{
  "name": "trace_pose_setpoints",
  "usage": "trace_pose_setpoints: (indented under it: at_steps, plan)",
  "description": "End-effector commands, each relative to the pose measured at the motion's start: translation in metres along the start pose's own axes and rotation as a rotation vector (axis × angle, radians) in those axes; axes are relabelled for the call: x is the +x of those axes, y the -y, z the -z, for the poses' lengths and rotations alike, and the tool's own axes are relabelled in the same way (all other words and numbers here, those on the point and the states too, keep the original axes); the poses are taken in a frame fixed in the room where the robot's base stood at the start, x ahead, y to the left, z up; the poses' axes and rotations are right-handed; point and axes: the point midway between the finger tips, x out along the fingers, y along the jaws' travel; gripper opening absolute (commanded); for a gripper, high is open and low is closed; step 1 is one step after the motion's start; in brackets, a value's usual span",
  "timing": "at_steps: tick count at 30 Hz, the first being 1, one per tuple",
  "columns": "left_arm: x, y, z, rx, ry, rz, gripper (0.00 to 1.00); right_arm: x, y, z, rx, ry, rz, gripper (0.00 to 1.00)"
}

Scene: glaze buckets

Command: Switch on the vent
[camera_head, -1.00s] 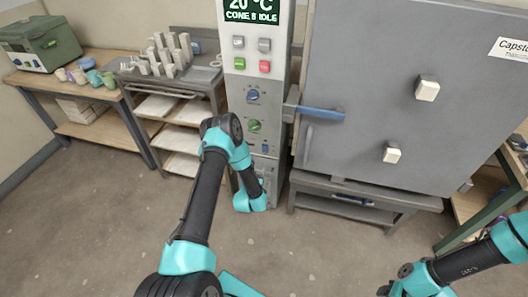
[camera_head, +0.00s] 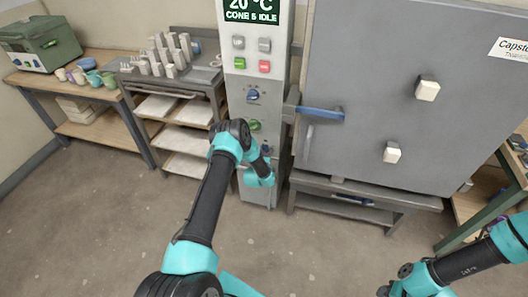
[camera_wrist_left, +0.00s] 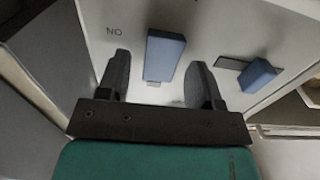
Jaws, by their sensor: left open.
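In the head view, my left wrist hides the gripper's fingers at the lower panel. My right gripper is out of the picture.
A second blue block (camera_wrist_left: 257,75) is close to the right finger. The grey kiln door (camera_head: 380,80) has a blue handle (camera_head: 320,114) just right of the panel. A rack with grey posts (camera_head: 165,60) stands at left. The floor (camera_head: 100,225) in front is clear.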

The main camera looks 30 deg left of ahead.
Motion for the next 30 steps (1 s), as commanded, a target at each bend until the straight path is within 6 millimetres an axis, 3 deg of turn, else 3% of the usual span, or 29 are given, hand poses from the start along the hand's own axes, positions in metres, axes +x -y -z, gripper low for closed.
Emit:
trace_pose_setpoints:
  at_steps: [7, 22, 30]
  plan:
    - [0.0001, 0.0000, -0.0001, 0.000, 0.000, 0.000, 0.59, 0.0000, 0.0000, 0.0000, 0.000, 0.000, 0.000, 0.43]
    - [-0.0001, 0.0001, -0.0001, 0.000, 0.000, 0.000, 0.11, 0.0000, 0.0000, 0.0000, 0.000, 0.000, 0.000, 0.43]
    - [-0.0008, 0.0002, -0.0032, 0.000, -0.055, 0.001, 0.10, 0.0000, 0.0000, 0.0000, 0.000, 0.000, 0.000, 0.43]
